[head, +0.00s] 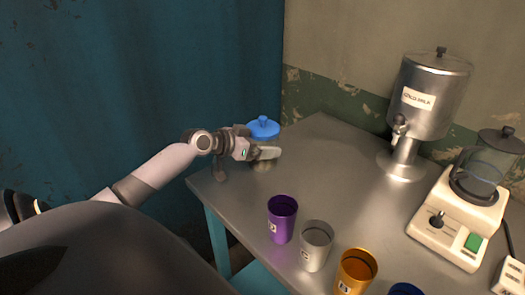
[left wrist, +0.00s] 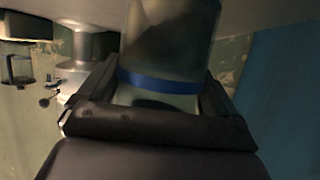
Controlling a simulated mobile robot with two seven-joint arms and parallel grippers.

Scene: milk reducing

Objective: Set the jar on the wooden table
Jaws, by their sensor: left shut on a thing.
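The jar (head: 263,128) has a blue lid with a knob and is at the far left corner of the grey, metal-looking table (head: 340,150). My left gripper (head: 264,153) is shut on the jar, whose lower body is mostly hidden behind the fingers. In the left wrist view, the clear jar (left wrist: 172,40) with a blue band is between the gripper's dark fingers (left wrist: 160,105). I cannot tell whether the jar's base touches the tabletop. No clearly wooden table shows. My right gripper is out of view.
A steel milk dispenser (head: 430,100) stands at the back right, with a cream blender (head: 458,220) in front of it. Purple (head: 282,220), silver (head: 316,247), orange (head: 355,272) and blue (head: 405,289) cups line the front edge. The middle of the tabletop is clear. A teal wall (head: 130,80) is at left.

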